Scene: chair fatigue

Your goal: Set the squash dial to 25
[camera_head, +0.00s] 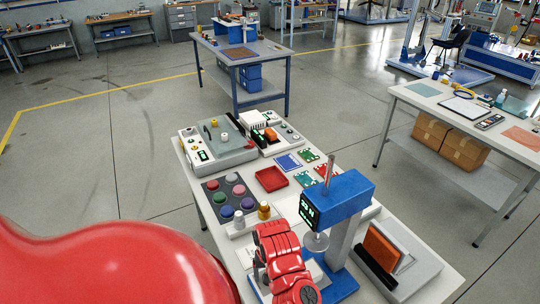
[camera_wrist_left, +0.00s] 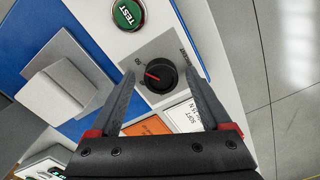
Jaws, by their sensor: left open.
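The squash dial (camera_wrist_left: 161,76) is a round black knob on a white panel in the left wrist view. Its red pointer points left, towards small print that I cannot read surely. My left gripper (camera_wrist_left: 157,70) is open, with one grey finger on each side of the dial. I cannot tell whether the fingers touch it. In the head view, my red left wrist is at the front of the blue press (camera_head: 345,195), and the dial is hidden there.
A green TEST button (camera_wrist_left: 127,14) sits above the dial. An orange card (camera_wrist_left: 147,126) and a white printed card (camera_wrist_left: 184,115) lie below it. In the head view, a red tray (camera_head: 271,179) and a pad of coloured discs (camera_head: 213,199) share the white table.

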